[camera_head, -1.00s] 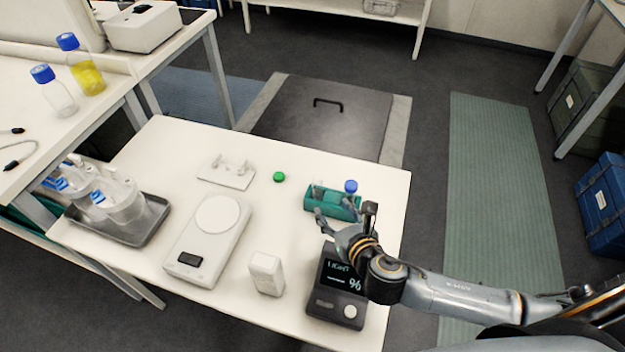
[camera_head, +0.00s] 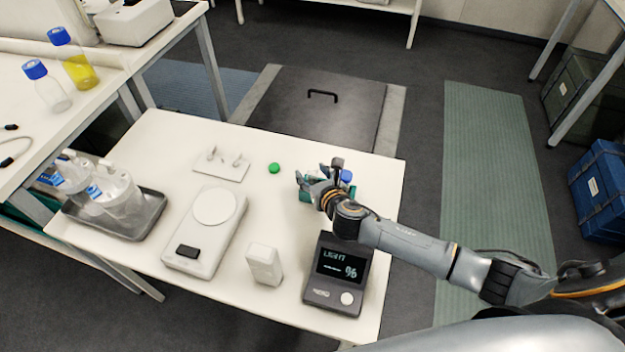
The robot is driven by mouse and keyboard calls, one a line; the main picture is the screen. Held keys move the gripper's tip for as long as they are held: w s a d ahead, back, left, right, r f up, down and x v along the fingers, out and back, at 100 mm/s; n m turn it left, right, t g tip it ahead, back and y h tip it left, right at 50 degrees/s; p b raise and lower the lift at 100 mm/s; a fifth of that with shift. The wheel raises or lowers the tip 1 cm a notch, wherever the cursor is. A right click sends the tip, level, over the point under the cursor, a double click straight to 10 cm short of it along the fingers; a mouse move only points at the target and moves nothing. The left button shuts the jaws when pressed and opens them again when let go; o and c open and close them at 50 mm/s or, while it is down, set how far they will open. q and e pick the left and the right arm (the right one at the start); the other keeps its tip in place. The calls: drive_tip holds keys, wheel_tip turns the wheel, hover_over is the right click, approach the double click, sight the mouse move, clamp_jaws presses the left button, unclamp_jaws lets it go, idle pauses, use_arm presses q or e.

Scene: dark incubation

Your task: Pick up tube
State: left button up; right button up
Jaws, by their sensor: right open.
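A small teal rack (camera_head: 305,196) stands near the right back part of the white table. A blue cap (camera_head: 346,176) shows above its right end; the tube body under it is hidden. My right gripper (camera_head: 312,176) is open over the rack and covers most of it. I cannot tell whether the fingers touch a tube. A green cap (camera_head: 274,168) lies on the table left of the rack. My left gripper is not in view.
On the table (camera_head: 283,318) are a dark light meter (camera_head: 338,275), a white box (camera_head: 264,264), a white scale (camera_head: 206,230), a small holder plate (camera_head: 221,164) and a grey tray (camera_head: 150,222) with bottles. The table around the green cap is clear.

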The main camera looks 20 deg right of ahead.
drive_tip(key=c, duration=0.9)
